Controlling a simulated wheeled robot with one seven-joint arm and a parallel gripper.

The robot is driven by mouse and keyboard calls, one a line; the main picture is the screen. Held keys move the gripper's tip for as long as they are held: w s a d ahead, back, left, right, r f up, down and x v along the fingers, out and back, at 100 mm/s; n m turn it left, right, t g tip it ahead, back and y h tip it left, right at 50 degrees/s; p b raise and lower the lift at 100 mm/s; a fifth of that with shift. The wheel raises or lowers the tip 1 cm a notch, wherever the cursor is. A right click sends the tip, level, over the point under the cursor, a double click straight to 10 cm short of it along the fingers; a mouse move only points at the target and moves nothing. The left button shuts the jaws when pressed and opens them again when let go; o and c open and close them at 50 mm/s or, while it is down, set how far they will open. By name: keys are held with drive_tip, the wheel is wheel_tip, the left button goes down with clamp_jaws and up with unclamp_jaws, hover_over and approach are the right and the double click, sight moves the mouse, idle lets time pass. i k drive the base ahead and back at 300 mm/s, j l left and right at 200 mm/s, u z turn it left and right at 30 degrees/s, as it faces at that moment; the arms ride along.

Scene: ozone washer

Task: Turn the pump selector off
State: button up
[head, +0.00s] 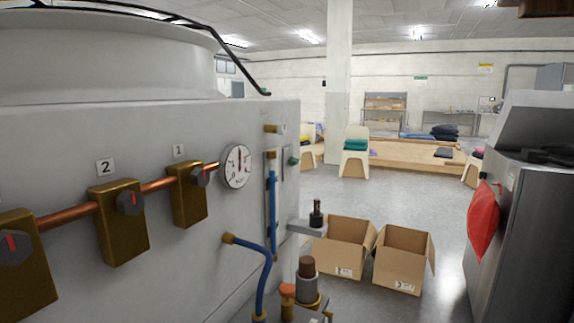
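No readable label in the head view names the pump selector. Several dark knobs with red marks sit on brass boxes along a copper pipe on the grey tank's side. One knob (201,176) is under the "1" plate, one knob (130,202) is under the "2" plate, and another knob (15,247) is at the left edge. Their red marks look near upright or slightly tilted. A round white dial (237,166) with a red and dark pointer is at the pipe's right end; its lettering is too small to read. My gripper is not in view.
The grey tank (70,130) fills the left side. Blue hoses (268,265) and brown and orange fittings (307,280) stand by its right edge. Two open cardboard boxes (402,265) are on the floor. A grey machine (520,220) with a red cloth stands right.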

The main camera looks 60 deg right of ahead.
sight(292, 161)
drive_tip(key=i+l+z, duration=0.1)
drive_tip(key=z, duration=0.75)
drive_tip(key=i+z, duration=0.2)
drive_tip(key=z, duration=0.25)
drive_tip(key=i+z, duration=0.1)
drive_tip(key=z, duration=0.35)
